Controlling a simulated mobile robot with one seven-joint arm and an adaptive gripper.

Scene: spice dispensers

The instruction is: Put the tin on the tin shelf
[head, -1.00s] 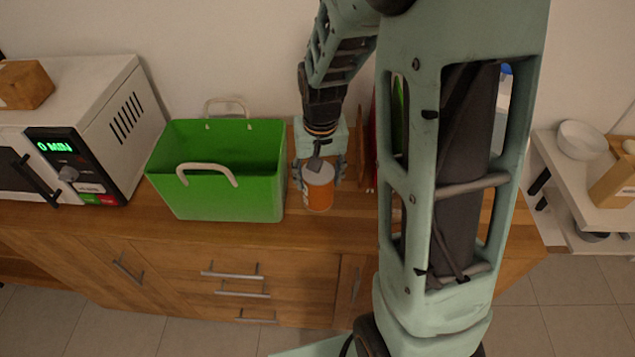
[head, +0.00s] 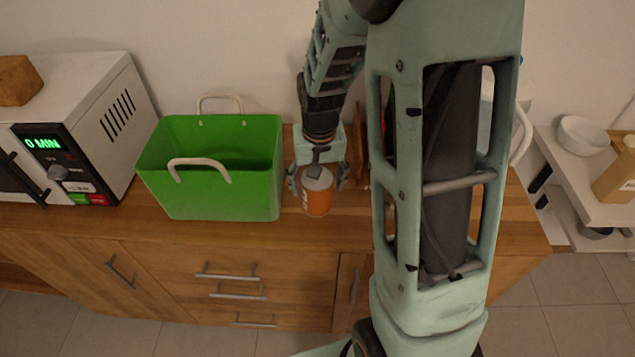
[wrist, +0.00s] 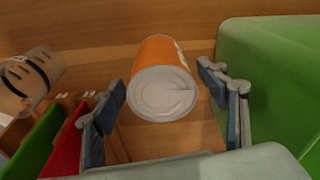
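The tin (head: 318,199) is orange with a grey lid and stands on the wooden counter, just right of the green box. In the wrist view the tin (wrist: 162,82) shows its round grey lid towards me, with the orange side behind it. My gripper (head: 318,182) is above the tin, pointing down. In the wrist view the fingers of my gripper (wrist: 162,78) are spread on both sides of the tin, with gaps between them and it. I cannot make out which surface is the tin shelf.
A green box (head: 215,190) with pale handles stands close left of the tin, and a microwave (head: 95,125) further left. In the wrist view red (wrist: 68,150) and green (wrist: 38,145) panels and a pale jar (wrist: 30,80) are at left. A white shelf unit (head: 575,175) holds a bowl (head: 582,135).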

